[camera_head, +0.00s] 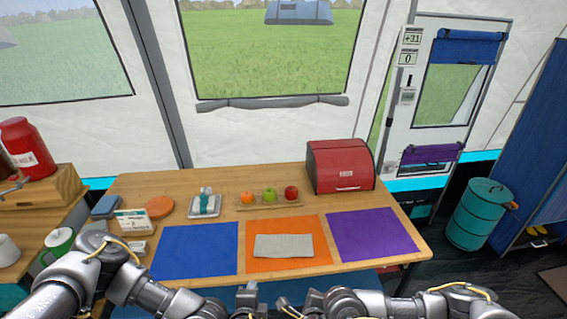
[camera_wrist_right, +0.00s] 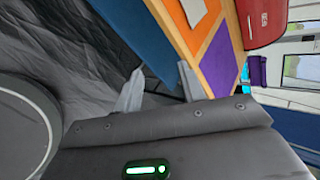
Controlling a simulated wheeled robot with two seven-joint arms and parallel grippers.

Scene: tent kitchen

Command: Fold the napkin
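The napkin (camera_head: 283,246) is a light grey, flat rectangle lying on the orange mat (camera_head: 260,226), and part of it shows at the top of the right wrist view (camera_wrist_right: 194,10). My left gripper (camera_head: 247,297) is low in the head view, in front of the table's near edge and apart from the napkin; its fingers are too small and cut off to tell their state. My right gripper (camera_head: 289,305) is beside it, also in front of the table. In the wrist view my right gripper (camera_wrist_right: 160,85) has its fingers spread with nothing between them.
A blue mat (camera_head: 195,250) lies left of the orange mat and a purple mat (camera_head: 372,234) right. A white card box (camera_head: 134,222) is at the left.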

